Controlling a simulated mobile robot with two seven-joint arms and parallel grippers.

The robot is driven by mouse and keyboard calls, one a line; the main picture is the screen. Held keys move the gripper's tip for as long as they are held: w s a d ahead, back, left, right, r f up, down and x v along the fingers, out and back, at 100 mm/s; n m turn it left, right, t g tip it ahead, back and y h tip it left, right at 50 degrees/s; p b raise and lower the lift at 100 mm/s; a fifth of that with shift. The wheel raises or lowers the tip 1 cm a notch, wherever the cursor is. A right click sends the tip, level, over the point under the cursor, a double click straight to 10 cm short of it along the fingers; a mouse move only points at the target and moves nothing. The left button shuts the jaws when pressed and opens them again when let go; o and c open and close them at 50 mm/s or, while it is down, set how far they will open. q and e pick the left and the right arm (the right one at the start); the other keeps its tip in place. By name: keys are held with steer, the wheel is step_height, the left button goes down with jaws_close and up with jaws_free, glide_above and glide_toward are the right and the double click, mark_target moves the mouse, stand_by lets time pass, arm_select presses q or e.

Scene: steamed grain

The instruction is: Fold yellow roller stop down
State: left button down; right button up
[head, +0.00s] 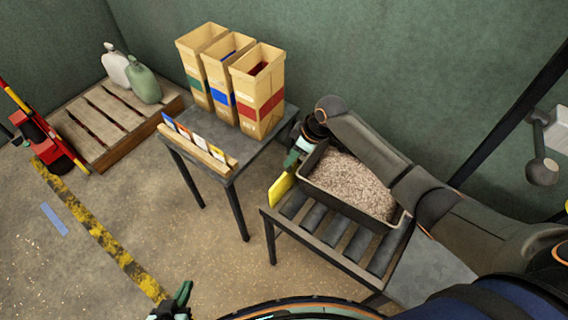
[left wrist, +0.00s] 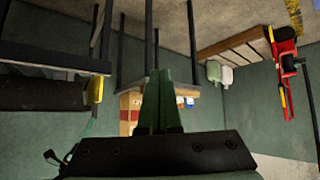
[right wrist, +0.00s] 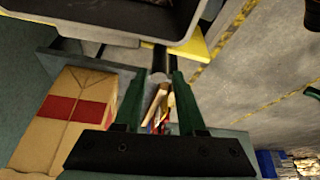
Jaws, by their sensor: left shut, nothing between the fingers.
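The yellow roller stop (head: 281,190) stands raised at the left end of the roller table (head: 325,240), beside a dark tray of grain (head: 350,187). It shows in the left wrist view (left wrist: 96,90) and the right wrist view (right wrist: 195,50), partly hidden there by the tray. My right gripper (head: 297,152) is at the tray's far left corner, near the stop's far end. In the right wrist view, its fingers (right wrist: 152,80) are spread apart, with nothing clearly held. My left gripper (head: 182,298) is low at the bottom edge, away from the table. In the left wrist view its fingers (left wrist: 165,75) are shut and empty.
A grey table (head: 222,160) with three cardboard sacks (head: 228,80) and a wooden card holder (head: 197,145) stands to the left. Floor before the tables is clear.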

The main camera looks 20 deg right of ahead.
steer(key=b+x, duration=0.1)
steer(key=x, duration=0.5)
steer(key=shift+w+f, duration=0.1)
steer(key=shift+c, duration=0.3)
jaws_close()
stand_by(1.0)
